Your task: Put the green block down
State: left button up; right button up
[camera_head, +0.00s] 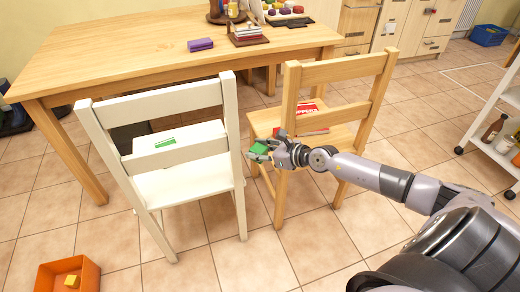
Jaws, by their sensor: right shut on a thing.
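The green block (258,149) is in the fingers of my right gripper (260,151). My right arm comes in from the right, and the gripper is shut on the block. The block is held in the gap between the white chair (190,185) and the wooden chair (335,72), near the wooden chair's left back post. The fingers partly cover the block. My left gripper is not in view.
A wooden table (130,55) stands behind the chairs with a purple block (200,44) on it. An orange bin (50,285) holding a yellow block (72,281) is on the floor at lower left. A white shelf cart (500,152) stands at right. Tiled floor is clear in front.

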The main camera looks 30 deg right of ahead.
jog(key=s+a+r+n+g+y, duration=0.2)
jog(key=s+a+r+n, duration=0.1)
jog(key=s+a+r, duration=0.4)
jog(key=s+a+r+n+g+y, duration=0.2)
jog(key=s+a+r, duration=0.4)
jog(key=s+r, duration=0.4)
jog(key=shift+a+r+n+y, duration=0.4)
jog(key=shift+r+n+y, duration=0.3)
jog(key=shift+r, duration=0.5)
